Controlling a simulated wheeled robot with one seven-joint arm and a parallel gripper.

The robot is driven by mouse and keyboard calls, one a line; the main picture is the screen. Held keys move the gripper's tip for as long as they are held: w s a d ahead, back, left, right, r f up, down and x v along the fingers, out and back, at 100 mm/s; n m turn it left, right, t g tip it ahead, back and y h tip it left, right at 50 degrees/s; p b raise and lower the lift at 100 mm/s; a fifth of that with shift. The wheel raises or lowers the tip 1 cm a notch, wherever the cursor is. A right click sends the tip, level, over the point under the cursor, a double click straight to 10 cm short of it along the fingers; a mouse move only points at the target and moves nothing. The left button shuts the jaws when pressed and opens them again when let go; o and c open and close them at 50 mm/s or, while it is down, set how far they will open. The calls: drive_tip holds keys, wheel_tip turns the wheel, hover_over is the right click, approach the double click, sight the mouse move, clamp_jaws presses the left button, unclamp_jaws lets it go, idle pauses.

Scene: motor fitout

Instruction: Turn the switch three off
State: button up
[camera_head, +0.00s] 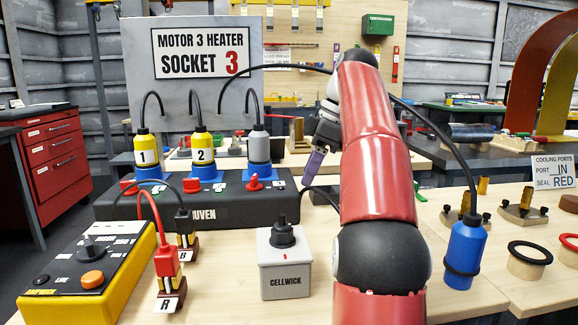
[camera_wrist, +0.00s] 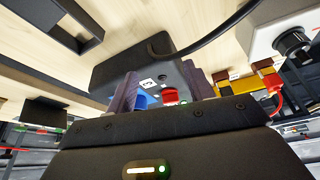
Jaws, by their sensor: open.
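A long black power strip (camera_head: 225,208) carries plugs marked 1 (camera_head: 143,154) and 2 (camera_head: 202,153) and a grey plug (camera_head: 259,148) in blue sockets. Small red switches sit along its top: one left of plug 1 (camera_head: 127,185), one by plug 2 (camera_head: 192,185) and one below the grey plug (camera_head: 254,183). My gripper (camera_head: 308,178) is open, with purple fingers pointing down above the strip's right end.
A grey CELLWICK box (camera_head: 285,268) with a black knob stands in front of the strip. A yellow control box (camera_head: 88,270) is at front left. A blue plug (camera_head: 464,255) stands at right. Black cables arch over the strip. A MOTOR 3 HEATER SOCKET 3 sign (camera_head: 205,52) stands behind.

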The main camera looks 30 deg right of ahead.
sight(254, 176)
drive_tip(key=shift+s+d, duration=0.2)
drive_tip(key=shift+d, duration=0.1)
drive_tip(key=shift+a, duration=0.2)
drive_tip(key=c, duration=0.4)
drive_tip(key=w+a+m+h, duration=0.1)
drive_tip(key=a+m, duration=0.1)
drive_tip(key=m, duration=0.1)
drive_tip(key=w+a+r+m+h, duration=0.1)
drive_tip(key=a+m, duration=0.1)
drive_tip(key=m, duration=0.1)
drive_tip(key=w+a+r+m+h, duration=0.1)
drive_tip(key=a+m, duration=0.1)
drive_tip(key=shift+w+a+m, duration=0.1)
drive_tip(key=shift+a+m, duration=0.05)
drive_tip(key=shift+m, duration=0.25)
drive_tip(key=shift+c, duration=0.3)
drive_tip(key=w+a+r+m+h, duration=0.2)
drive_tip(key=a+r+m+h, duration=0.15)
drive_tip(key=a+m, duration=0.4)
drive_tip(key=shift+m+t, duration=0.4)
drive_tip(key=shift+m, duration=0.45)
drive_tip(key=shift+s+d+x, duration=0.1)
drive_tip(key=shift+d+x, duration=0.2)
drive_tip(key=shift+x, duration=1)
drive_tip(key=shift+s+d+x, duration=0.1)
drive_tip(key=shift+d+x, duration=0.15)
drive_tip(key=shift+x, duration=1)
drive_tip(key=shift+s+d+x, duration=0.1)
drive_tip(key=shift+d+x, duration=0.2)
drive_tip(key=shift+x, duration=1)
